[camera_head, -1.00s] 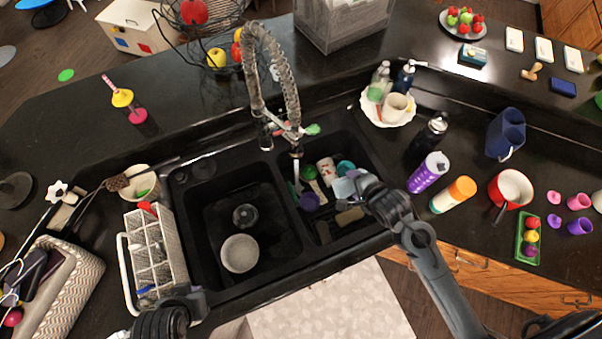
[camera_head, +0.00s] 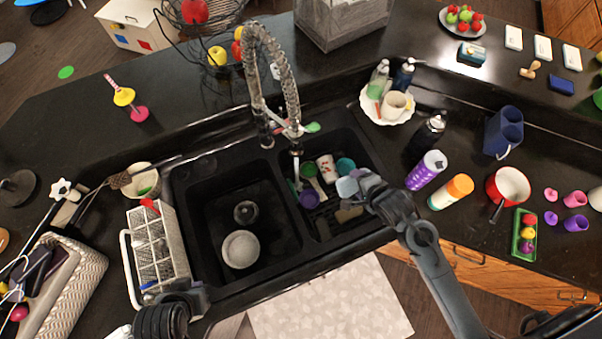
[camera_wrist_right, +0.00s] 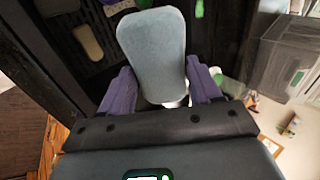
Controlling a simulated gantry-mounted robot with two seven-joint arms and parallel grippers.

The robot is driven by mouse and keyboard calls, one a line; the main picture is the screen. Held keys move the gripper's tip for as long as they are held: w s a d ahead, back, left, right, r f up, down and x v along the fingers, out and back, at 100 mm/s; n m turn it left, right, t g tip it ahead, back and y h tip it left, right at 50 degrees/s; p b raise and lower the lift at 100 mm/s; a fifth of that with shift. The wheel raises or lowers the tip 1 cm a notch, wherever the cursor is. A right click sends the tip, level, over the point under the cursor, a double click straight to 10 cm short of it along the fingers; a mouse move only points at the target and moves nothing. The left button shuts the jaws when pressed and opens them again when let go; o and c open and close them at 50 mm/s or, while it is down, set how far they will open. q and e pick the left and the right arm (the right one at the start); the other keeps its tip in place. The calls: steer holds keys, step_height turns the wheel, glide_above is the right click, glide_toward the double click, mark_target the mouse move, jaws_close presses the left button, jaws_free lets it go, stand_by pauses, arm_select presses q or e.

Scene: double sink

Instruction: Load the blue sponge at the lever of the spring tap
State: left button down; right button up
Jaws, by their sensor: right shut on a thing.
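The pale blue sponge (camera_head: 346,187) is held by my right gripper (camera_head: 362,186) over the right basin. In the right wrist view the sponge (camera_wrist_right: 152,45) stands out lengthwise between the purple fingers of the gripper (camera_wrist_right: 159,75). The spring tap (camera_head: 284,75) rises behind the divider of the sink, up and left of the sponge and apart from it. A green-tipped piece (camera_head: 312,127), perhaps its lever, sticks out at the tap's right. My left gripper (camera_head: 195,298) is at the lower left, by the rack; its fingers are not clear.
The right basin (camera_head: 365,150) holds cups, a purple item (camera_head: 309,199) and a tan block (camera_head: 349,213). The left basin (camera_head: 212,245) holds a grey bowl (camera_head: 240,249). A plate with a cup (camera_head: 394,105) and bottles (camera_head: 427,170) stand right of the sink. A white rack (camera_head: 158,250) stands left.

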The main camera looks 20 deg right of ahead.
stand_by(0.5)
steer(key=s+d+r+p, duration=0.1)
steer(key=r+p, duration=0.1)
steer(key=p, duration=0.1)
steer(key=shift+d, duration=0.15)
steer(key=shift+s+d+r+b, duration=0.35)
steer(key=shift+s+d+r, duration=0.7)
steer(key=shift+d, duration=0.25)
stand_by(0.3)
